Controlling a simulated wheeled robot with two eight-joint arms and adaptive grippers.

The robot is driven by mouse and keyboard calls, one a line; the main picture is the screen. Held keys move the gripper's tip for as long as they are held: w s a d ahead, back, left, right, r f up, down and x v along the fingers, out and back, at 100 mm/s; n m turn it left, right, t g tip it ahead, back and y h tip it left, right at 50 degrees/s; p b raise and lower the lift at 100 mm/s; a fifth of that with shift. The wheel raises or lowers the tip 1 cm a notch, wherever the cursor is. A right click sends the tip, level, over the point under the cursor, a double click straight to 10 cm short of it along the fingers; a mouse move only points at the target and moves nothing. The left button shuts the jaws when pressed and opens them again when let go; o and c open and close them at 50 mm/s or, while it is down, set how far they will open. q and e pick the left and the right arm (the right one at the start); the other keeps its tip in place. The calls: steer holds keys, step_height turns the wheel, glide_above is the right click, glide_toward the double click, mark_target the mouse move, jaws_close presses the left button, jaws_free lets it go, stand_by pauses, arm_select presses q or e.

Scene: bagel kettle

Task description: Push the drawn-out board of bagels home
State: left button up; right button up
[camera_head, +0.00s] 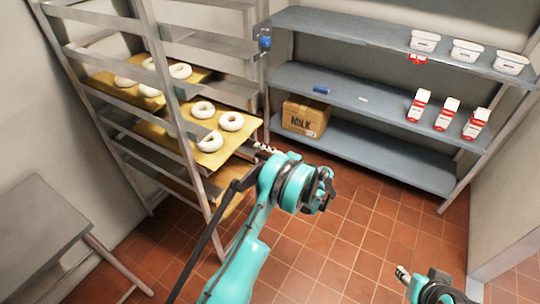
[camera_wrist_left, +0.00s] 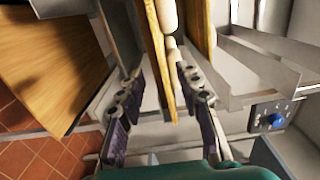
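A yellow-brown board (camera_head: 238,143) carries white bagels (camera_head: 231,121) and sticks out of the front of the metal rack (camera_head: 168,85). My left gripper (camera_head: 264,149) is at the board's outer end. In the left wrist view its fingers (camera_wrist_left: 158,72) stand apart, with the board's edge (camera_wrist_left: 157,60) between them and bagels along one face. I cannot tell whether a finger touches the board. My right gripper (camera_head: 402,273) is at the lower right, partly seen, away from the rack; its opening is unclear.
Another bagel board (camera_head: 110,82) sits deeper in the rack, and a lower board (camera_head: 228,203) is below; a broad board face (camera_wrist_left: 50,55) shows in the wrist view. Blue-grey shelves (camera_head: 350,90) hold tubs, cartons and a milk box (camera_head: 305,117). A grey table (camera_head: 40,225) stands left. Tiled floor is clear.

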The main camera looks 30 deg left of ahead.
mark_target(241, 144)
arm_select(q)
steer(key=shift+w+a+b, duration=0.15)
steer(key=shift+a, duration=1.65)
steer(key=shift+w+a+b, duration=0.15)
steer(key=shift+a+b, duration=0.05)
steer(key=shift+a, duration=1.55)
steer(key=shift+w+a+b, duration=0.15)
steer(key=shift+a, duration=1.65)
arm_select(e)
steer(key=shift+f, duration=0.45)
arm_select(q)
jaws_close()
steer(key=shift+a, duration=0.1)
